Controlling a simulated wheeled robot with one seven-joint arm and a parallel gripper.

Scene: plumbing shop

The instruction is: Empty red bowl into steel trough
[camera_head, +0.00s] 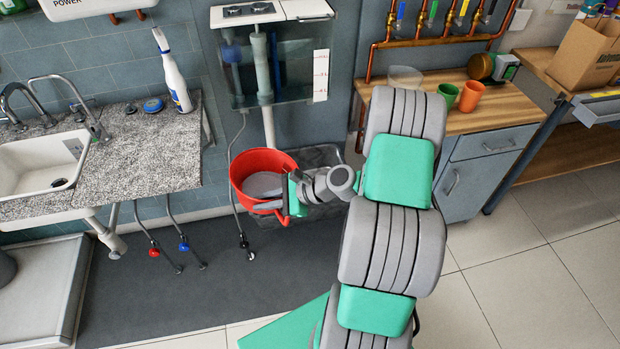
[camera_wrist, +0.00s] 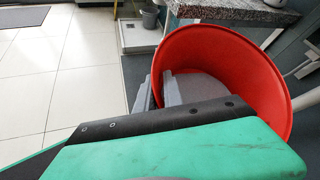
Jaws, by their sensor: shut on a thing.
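The red bowl (camera_head: 250,163) is deep, like a bucket, and hangs in the air at the middle of the head view. A grey surface shows inside it; I cannot tell whether it is contents or the bottom. My gripper (camera_head: 287,203) is shut on the bowl's near right wall. In the wrist view, the bowl (camera_wrist: 235,48) looks tilted, and my gripper (camera_wrist: 168,92) has one finger inside the wall and one outside. The steel trough (camera_head: 325,155) is grey and sits against the wall, just right of and behind the bowl. My gripper and the bowl hide part of it.
A white-topped tank (camera_head: 270,75) with a pipe hangs above the trough. A speckled counter (camera_head: 140,160) with a sink and spray bottle (camera_head: 172,72) is left. A wooden bench (camera_head: 480,105) with green and orange cups is right. The dark mat (camera_head: 185,290) below is clear.

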